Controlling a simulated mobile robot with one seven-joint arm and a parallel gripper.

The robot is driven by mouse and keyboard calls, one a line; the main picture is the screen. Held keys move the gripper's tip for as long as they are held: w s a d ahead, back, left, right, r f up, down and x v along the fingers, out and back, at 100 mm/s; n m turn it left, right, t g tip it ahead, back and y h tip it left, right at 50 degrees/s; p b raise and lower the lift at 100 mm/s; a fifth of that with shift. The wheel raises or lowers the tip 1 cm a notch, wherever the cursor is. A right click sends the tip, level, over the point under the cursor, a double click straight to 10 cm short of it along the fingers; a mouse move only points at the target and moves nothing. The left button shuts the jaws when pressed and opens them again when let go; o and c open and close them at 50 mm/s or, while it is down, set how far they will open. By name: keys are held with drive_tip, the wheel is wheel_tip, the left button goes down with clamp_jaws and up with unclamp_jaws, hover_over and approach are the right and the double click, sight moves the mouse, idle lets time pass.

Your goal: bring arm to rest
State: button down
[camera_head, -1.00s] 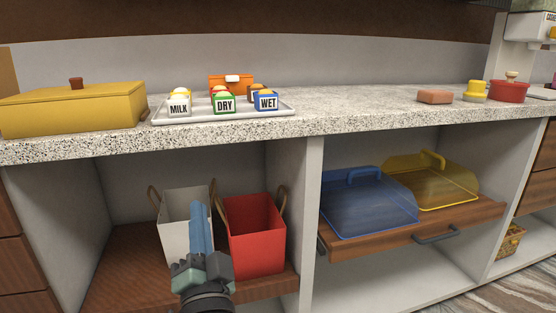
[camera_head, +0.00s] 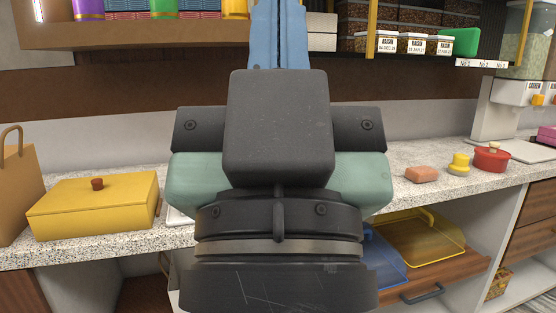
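My gripper (camera_head: 279,32) is raised upright, large and close in the middle of the view. Its blue fingers point up past the top edge and lie side by side against each other, with nothing seen between them. Its dark wrist and green-grey body stand in front of the counter (camera_head: 100,243). They hide most of the white tray (camera_head: 174,216), and the labelled boxes on it are out of sight.
A yellow lidded box (camera_head: 95,212) and a brown bag (camera_head: 18,195) stand at left. A pink block (camera_head: 421,174), yellow item (camera_head: 459,164) and red pot (camera_head: 491,161) sit at right. Below are a blue cover (camera_head: 385,258) and yellow cover (camera_head: 425,240). Shelves (camera_head: 140,36) hang above.

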wheel_tip(320, 180, up, 26)
drive_tip(key=p, duration=2.3)
drive_tip(key=shift+p, duration=0.35)
drive_tip(key=shift+a, duration=0.15)
